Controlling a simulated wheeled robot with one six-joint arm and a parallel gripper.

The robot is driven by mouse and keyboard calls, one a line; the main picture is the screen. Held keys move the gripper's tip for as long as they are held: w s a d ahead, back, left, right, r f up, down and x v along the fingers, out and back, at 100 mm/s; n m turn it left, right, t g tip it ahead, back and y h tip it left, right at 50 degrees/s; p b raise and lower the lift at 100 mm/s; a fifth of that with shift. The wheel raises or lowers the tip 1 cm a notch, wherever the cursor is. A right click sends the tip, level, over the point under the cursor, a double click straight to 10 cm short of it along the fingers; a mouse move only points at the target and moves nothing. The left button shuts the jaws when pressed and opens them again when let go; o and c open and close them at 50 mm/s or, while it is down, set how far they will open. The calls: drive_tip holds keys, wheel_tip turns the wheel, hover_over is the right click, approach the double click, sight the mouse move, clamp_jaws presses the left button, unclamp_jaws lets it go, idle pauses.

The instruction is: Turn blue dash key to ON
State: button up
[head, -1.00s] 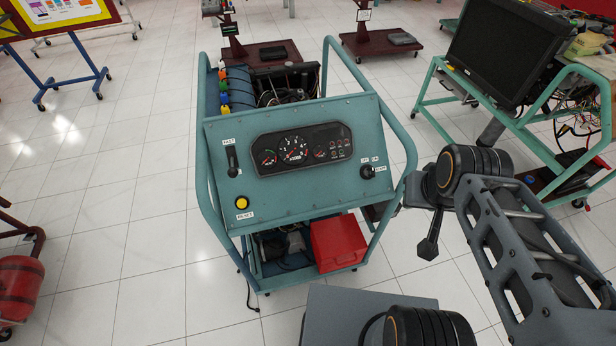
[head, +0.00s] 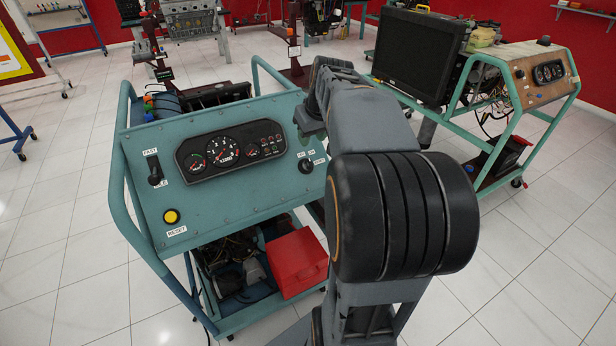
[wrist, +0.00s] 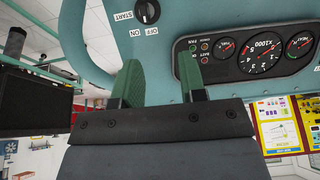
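The key switch (head: 305,165) is a small dark round knob at the right end of the blue-green dash panel (head: 220,195). In the wrist view, upside down, the key (wrist: 148,11) sits at the top edge beside labels reading OFF, ON and START. I cannot tell clearly which label it points to. My gripper (wrist: 160,82) has two green fingers standing apart with nothing between them. It is in front of the panel, with the key beyond its fingertips and not touched. In the head view my arm hides most of my gripper, near the panel's upper right.
The dash also carries a gauge cluster (head: 231,148), a FAST/IDLE lever (head: 155,170) and a yellow RESET button (head: 171,216). A red box (head: 297,262) sits on the cart below. A second trainer with a monitor (head: 417,54) stands to the right. White floor is open at lower left.

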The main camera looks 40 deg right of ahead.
sight(310, 160)
drive_tip(key=d+x, duration=0.1)
drive_tip(key=x, duration=0.4)
drive_tip(key=b+x, duration=0.1)
drive_tip(key=x, duration=0.4)
drive_tip(key=d+x, duration=0.1)
drive_tip(key=x, duration=0.4)
drive_tip(key=shift+d+r, duration=0.1)
drive_tip(key=shift+d, duration=0.2)
clamp_jaws()
